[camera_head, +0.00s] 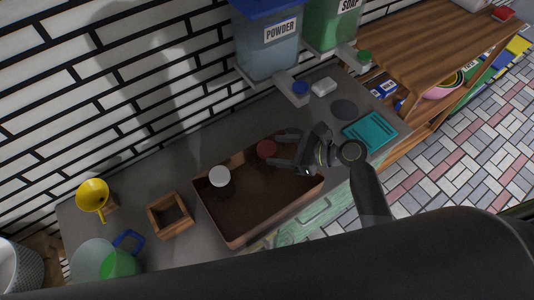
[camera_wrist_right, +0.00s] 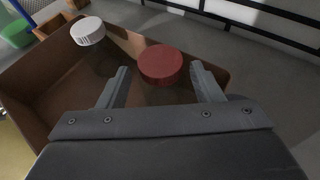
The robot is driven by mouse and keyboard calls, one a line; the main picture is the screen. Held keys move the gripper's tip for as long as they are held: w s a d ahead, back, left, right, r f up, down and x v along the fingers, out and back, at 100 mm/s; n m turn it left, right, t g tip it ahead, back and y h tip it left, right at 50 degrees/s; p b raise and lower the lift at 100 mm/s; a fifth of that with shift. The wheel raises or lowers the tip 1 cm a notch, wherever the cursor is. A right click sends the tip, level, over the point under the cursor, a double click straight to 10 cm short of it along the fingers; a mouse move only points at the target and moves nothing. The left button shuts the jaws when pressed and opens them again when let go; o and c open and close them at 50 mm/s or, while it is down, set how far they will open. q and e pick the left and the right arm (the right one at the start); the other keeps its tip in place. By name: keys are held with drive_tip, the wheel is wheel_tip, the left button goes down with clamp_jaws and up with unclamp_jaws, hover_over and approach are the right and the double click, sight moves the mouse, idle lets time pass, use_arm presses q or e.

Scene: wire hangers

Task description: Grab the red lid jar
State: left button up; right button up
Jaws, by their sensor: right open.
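The red lid jar (camera_head: 266,149) stands in the brown tray (camera_head: 262,212), near the tray's back right part. In the right wrist view its red lid (camera_wrist_right: 160,64) lies between and just beyond my fingertips; its body below is hard to make out. My right gripper (camera_head: 283,148) is open, with its fingers pointing left toward the jar, one finger to each side. It also shows in the right wrist view (camera_wrist_right: 160,80). I cannot tell whether a finger touches the jar. My left gripper is not in view.
A white lid jar (camera_head: 220,176) stands in the same tray, left of the red one. A small wooden box (camera_head: 170,214), yellow funnel (camera_head: 92,195) and clear jug (camera_head: 93,262) are to the left. A teal cloth (camera_head: 370,131) lies right. Powder (camera_head: 268,42) and soap (camera_head: 331,22) dispensers hang behind.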

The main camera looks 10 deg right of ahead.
drive_tip(key=shift+x, duration=1.45)
drive_tip(key=shift+c, duration=0.2)
drive_tip(key=c, duration=1.1)
drive_tip(key=shift+r, duration=0.15)
